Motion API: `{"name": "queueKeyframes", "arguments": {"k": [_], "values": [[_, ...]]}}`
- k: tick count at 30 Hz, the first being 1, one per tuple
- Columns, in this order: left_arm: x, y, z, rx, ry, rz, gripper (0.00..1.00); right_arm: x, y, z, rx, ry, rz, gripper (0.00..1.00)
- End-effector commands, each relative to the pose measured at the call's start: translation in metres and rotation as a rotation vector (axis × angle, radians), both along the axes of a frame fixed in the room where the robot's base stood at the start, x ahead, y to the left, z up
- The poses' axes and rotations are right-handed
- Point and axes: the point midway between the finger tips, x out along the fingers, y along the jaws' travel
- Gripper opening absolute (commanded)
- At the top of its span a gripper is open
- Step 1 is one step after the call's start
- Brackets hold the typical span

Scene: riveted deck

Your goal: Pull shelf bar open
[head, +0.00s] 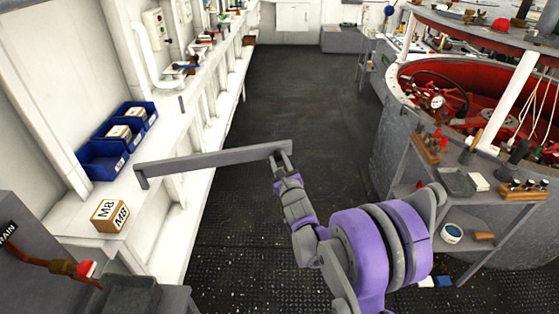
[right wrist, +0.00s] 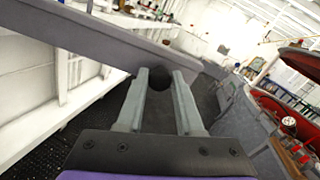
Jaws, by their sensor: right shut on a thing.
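The grey shelf bar (head: 215,160) stands out from the white shelf on the left and reaches across part of the aisle. My right gripper (head: 286,165) is at the bar's right end. In the right wrist view the bar (right wrist: 95,35) runs diagonally across the top, and my right gripper (right wrist: 163,78) has its two fingers on either side of a dark, round part at the bar's end. It is shut on the bar. My left gripper is not in view.
An M8 box (head: 110,215) and blue bins (head: 103,160) sit on the white shelf (head: 165,140). A round red-lined tub (head: 395,105) and a grey side rack (head: 410,180) stand on the right. The dark deck (head: 300,90) between is clear.

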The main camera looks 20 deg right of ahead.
Motion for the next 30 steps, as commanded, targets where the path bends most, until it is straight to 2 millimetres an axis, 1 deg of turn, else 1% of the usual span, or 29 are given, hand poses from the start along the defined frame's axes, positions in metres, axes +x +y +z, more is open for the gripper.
{"name": "queueKeyframes", "arguments": {"k": [5, 6, 11, 19, 22, 26, 30], "values": [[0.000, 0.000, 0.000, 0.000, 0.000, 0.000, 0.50, 0.000, 0.000, 0.000, 0.001, -0.002, 0.002, 0.00], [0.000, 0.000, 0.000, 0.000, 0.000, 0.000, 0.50, 0.000, 0.000, 0.000, 0.001, -0.002, 0.002, 0.37], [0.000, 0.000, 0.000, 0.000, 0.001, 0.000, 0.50, 0.000, 0.000, 0.000, 0.000, -0.001, 0.000, 0.66], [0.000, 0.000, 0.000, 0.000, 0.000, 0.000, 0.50, -0.001, 0.000, 0.000, 0.000, 0.000, 0.000, 0.66], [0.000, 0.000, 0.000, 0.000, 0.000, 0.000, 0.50, -0.005, 0.001, 0.000, 0.000, 0.000, 0.000, 0.66], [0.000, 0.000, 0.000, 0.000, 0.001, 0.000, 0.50, -0.022, 0.004, 0.000, -0.001, 0.000, 0.000, 0.66], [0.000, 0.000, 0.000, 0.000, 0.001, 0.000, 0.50, -0.051, 0.009, 0.000, -0.001, 0.000, 0.000, 0.66]]}}
